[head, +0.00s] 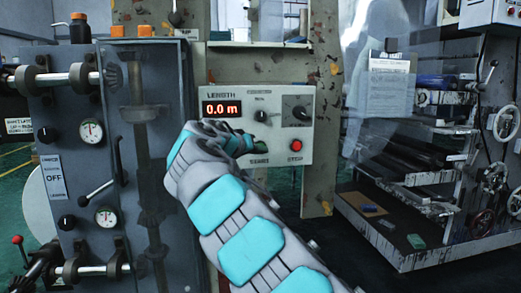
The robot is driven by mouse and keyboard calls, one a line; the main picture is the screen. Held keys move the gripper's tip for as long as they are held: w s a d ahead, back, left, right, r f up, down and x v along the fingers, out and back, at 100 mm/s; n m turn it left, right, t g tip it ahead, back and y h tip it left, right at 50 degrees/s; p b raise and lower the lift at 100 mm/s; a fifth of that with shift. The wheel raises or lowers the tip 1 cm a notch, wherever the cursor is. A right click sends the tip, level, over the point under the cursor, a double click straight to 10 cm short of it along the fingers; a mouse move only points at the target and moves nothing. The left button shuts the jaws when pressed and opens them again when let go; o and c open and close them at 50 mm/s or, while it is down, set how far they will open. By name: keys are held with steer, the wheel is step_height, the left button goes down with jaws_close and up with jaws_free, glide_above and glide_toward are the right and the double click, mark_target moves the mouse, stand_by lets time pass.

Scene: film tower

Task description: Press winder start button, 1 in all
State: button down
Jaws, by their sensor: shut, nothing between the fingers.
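The winder control panel (318,153) is a pale box on a rust-speckled post. It has a red display (221,108) reading 0.0 m under the word LENGTH. Black knobs sit to its right, and a red button (296,145) marked STOP is at the lower right. A label (259,161) that seems to read START is at the bottom middle; the button above it is hidden behind my arm and gripper. My gripper (246,142) is in front of the panel at its lower left. Its fingers are shut and hold nothing. I cannot tell whether they touch the panel.
A grey machine (155,75) with rollers, gauges and knobs fills the left. A lever with a red knob (17,240) stands at the lower left. On the right, a rack (405,258) holds dark rolls behind a clear sheet. Handwheels (507,122) are at the far right.

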steer(key=shift+w, duration=0.1)
steer(key=shift+w+a+p, duration=0.1)
steer(key=shift+w+p, duration=0.25)
steer(key=shift+p, duration=0.25)
